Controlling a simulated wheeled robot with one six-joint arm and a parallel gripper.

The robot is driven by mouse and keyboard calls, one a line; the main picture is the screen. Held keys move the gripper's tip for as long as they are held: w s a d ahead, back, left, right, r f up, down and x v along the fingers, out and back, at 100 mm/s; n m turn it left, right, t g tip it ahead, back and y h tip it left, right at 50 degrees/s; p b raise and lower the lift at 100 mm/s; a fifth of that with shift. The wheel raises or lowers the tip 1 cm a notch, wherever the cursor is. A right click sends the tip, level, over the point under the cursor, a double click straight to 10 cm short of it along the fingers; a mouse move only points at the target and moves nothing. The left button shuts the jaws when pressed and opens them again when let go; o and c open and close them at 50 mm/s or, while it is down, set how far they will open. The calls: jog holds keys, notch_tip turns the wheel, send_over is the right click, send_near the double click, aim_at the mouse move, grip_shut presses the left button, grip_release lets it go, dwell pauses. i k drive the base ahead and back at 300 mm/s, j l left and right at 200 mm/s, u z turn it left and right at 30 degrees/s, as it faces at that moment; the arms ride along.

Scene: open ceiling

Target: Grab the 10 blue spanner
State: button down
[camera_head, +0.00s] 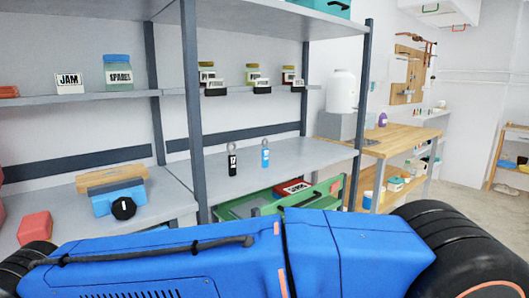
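A blue spanner (265,155) stands upright on the grey middle shelf (305,158), near its back. Its lower part is blue and its top end is grey; a number on it is too small to read. A black spanner (232,161) marked 17 stands just to its left, a small gap apart. My gripper does not show in the head view.
Grey uprights (194,105) frame the shelf. A green crate (240,206) sits below it. A blue toolbox (118,197) stands on the left shelf, with jars (118,74) above. A wooden workbench (395,138) stands at right.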

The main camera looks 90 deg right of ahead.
aim_at(264, 150)
jog(key=z, duration=2.75)
jog(key=j+z, duration=0.1)
jog(key=j, duration=0.15)
